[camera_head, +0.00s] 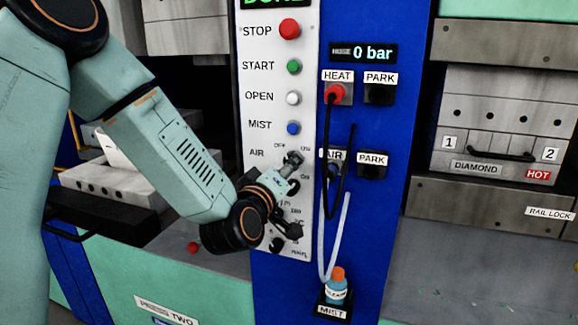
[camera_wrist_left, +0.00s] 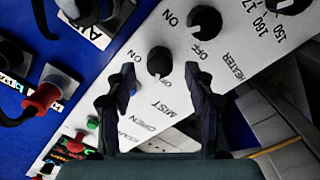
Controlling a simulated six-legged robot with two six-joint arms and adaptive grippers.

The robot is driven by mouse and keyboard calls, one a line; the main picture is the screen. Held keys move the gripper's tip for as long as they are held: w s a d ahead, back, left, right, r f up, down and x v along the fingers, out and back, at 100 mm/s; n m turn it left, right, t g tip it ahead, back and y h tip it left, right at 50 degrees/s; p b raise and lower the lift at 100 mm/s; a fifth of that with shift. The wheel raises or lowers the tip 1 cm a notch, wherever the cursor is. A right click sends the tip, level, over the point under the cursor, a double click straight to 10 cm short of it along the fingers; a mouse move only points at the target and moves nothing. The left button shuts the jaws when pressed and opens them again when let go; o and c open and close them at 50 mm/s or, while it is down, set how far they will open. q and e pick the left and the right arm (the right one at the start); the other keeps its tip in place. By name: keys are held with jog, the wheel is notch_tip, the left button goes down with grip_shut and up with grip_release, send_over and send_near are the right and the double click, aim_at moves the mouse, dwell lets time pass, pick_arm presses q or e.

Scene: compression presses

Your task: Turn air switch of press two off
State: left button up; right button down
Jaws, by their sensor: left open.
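The control panel (camera_head: 263,85) of press two has an AIR switch row below the blue MIST button (camera_head: 293,128). In the head view my left gripper (camera_head: 290,172) is in front of that row and covers most of the switch. In the left wrist view the black air switch knob (camera_wrist_left: 160,62), with ON and OFF marks, shows just beyond and between the fingertips. My left gripper (camera_wrist_left: 160,80) is open and empty, one finger on each side of the knob. I cannot tell whether it touches it, or which mark the knob points to. My right gripper is not in view.
A second knob (camera_wrist_left: 205,20), labelled HEATER, sits close beside the air knob. Right of the panel, a black hose and a pale hose hang by the AIR connector (camera_head: 334,165). A MIST bottle (camera_head: 337,287) stands below. A part marked HOT (camera_head: 538,174) is at right.

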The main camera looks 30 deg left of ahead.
pick_arm(q)
jog(key=shift+v, duration=2.15)
